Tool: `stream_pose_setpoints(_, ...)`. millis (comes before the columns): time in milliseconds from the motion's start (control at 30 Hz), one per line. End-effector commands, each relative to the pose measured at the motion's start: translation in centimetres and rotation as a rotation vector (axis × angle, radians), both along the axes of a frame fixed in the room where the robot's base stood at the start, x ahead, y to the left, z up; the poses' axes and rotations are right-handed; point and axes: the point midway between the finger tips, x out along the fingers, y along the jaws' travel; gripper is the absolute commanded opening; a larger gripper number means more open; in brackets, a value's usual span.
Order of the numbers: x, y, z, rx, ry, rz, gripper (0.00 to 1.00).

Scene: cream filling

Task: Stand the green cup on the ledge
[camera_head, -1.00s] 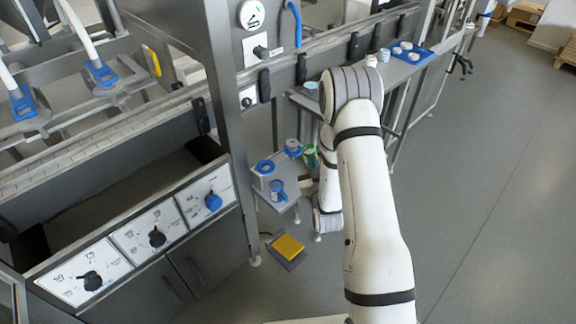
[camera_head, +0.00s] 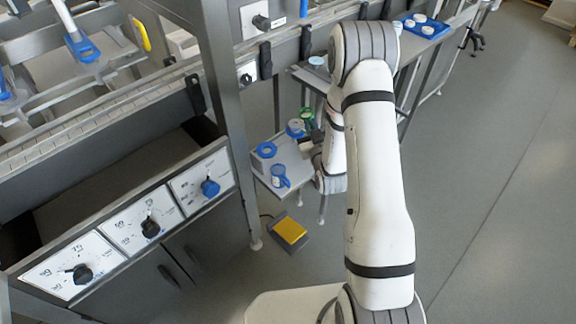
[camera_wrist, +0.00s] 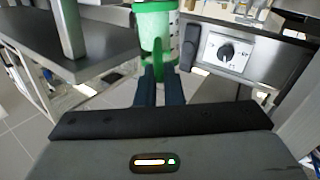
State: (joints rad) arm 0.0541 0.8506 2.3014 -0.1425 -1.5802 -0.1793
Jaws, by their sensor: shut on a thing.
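The green cup (camera_wrist: 153,28) is white with green bands and a green handle. In the wrist view it is at the top centre, upright, its upper part cut off by the frame. My gripper (camera_wrist: 159,73) is shut on its handle. In the head view only a small green part of the cup (camera_head: 306,116) shows, behind a blue-rimmed cup; my arm hides much of the gripper. A small grey shelf (camera_head: 266,177) lies below. A longer grey shelf (camera_head: 311,79) runs behind my arm. I cannot tell which surface is the ledge.
Blue-rimmed items stand on the small shelf: a round one (camera_head: 265,150), a mug (camera_head: 280,176) and a cup (camera_head: 296,128). A blue tray (camera_head: 428,30) with white pieces is farther back. A yellow pedal (camera_head: 290,230) lies on the floor. A metal post (camera_head: 232,130) stands left.

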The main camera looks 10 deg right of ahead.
Motion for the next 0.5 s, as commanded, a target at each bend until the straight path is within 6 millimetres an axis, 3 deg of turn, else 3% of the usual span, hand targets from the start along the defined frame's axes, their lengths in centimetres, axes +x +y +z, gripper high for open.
stream_pose_setpoints(33,0.4,-0.2,-1.1,0.005,-0.008,0.026,0.00)
stream_pose_setpoints(233,0.7,0.1,-1.0,0.034,-0.001,0.171,0.00)
stream_pose_setpoints(500,-0.7,0.3,-1.4,0.076,0.019,0.355,0.00)
